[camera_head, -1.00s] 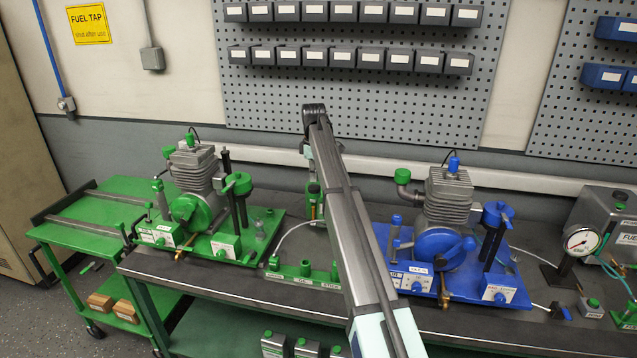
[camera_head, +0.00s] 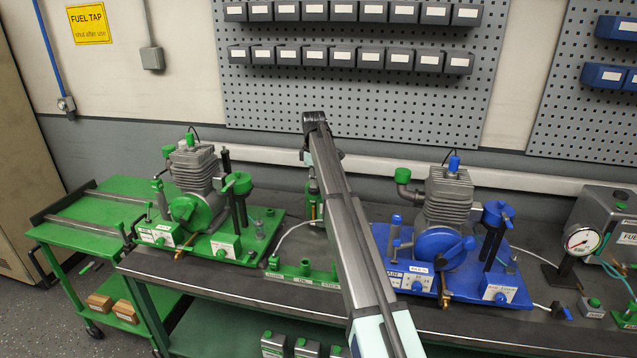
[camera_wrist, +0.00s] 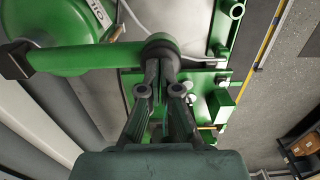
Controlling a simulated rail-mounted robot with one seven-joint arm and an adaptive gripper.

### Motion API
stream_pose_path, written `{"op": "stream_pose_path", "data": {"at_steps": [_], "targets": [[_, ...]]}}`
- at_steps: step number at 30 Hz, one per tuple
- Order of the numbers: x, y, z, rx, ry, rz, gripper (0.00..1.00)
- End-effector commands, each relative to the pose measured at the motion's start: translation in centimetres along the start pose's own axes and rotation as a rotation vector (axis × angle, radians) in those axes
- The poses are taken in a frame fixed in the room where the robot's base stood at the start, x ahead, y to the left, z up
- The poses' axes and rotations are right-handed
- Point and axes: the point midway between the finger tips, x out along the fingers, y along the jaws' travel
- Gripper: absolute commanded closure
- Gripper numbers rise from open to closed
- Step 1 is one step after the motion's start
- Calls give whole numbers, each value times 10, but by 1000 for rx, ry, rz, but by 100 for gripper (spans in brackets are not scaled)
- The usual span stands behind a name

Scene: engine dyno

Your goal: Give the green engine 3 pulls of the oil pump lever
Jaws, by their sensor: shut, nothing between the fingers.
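The green engine (camera_head: 198,172), with grey cooling fins, stands on its green baseplate at the left of the bench in the head view. A green unit (camera_head: 312,208) stands at the back of the bench, partly hidden by my arm. In the wrist view a green lever bar (camera_wrist: 85,58) runs from the left to a dark round end (camera_wrist: 160,44). A green rounded body with an "OIL" label (camera_wrist: 55,22) lies behind it. My gripper (camera_wrist: 164,66) is shut and empty, its fingertips at or very near the dark round end; contact is unclear. My arm hides it in the head view.
The blue engine (camera_head: 448,205) on a blue plate stands right of my arm. A green rack (camera_head: 300,272) sits near the bench's front edge. A pressure gauge (camera_head: 580,240) is at the right. A green cart (camera_head: 90,230) stands left.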

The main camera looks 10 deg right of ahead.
Motion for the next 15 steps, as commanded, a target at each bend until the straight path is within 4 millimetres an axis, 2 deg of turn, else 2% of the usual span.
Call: {"op": "stream_pose_path", "data": {"at_steps": [15], "targets": [[34,2,0,0,0,1,100]]}}
